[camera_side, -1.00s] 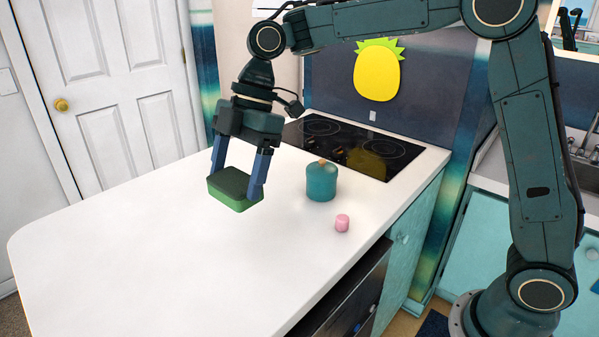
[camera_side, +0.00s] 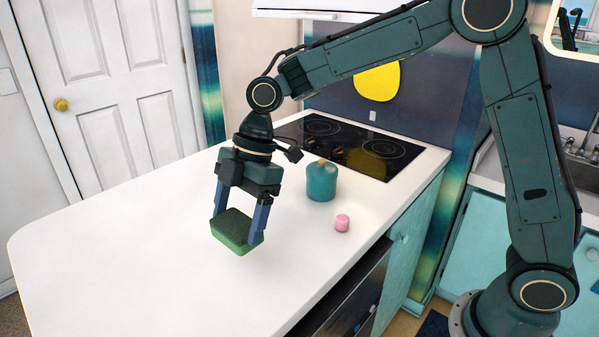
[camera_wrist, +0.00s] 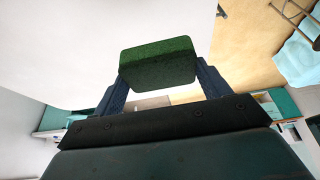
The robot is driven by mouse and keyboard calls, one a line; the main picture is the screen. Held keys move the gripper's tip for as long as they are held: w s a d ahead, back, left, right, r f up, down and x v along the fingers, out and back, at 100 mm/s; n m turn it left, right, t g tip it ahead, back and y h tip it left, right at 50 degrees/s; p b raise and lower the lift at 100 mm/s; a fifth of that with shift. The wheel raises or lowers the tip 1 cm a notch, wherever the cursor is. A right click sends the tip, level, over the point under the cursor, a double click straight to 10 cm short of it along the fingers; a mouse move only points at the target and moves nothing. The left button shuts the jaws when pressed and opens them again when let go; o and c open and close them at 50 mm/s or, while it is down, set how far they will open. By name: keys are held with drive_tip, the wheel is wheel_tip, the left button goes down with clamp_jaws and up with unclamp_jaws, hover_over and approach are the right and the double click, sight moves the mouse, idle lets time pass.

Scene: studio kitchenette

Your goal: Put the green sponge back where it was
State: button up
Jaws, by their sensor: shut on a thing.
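The green sponge (camera_side: 235,230) is a block with a dark green top and brighter green sides. My gripper (camera_side: 238,228) is shut on it, with one blue finger at each end of the sponge. The sponge is at or just above the white counter; I cannot tell whether it touches. In the wrist view the sponge (camera_wrist: 158,62) sits between the two fingers (camera_wrist: 158,82).
A black cooktop (camera_side: 345,145) lies behind. The counter's left and front are clear.

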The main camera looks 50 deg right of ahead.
drive_tip(key=shift+f, duration=5.55)
drive_tip(key=shift+f, duration=0.15)
drive_tip(key=o, duration=1)
drive_tip(key=shift+c, duration=0.2)
drive_tip(key=v, duration=1.2)
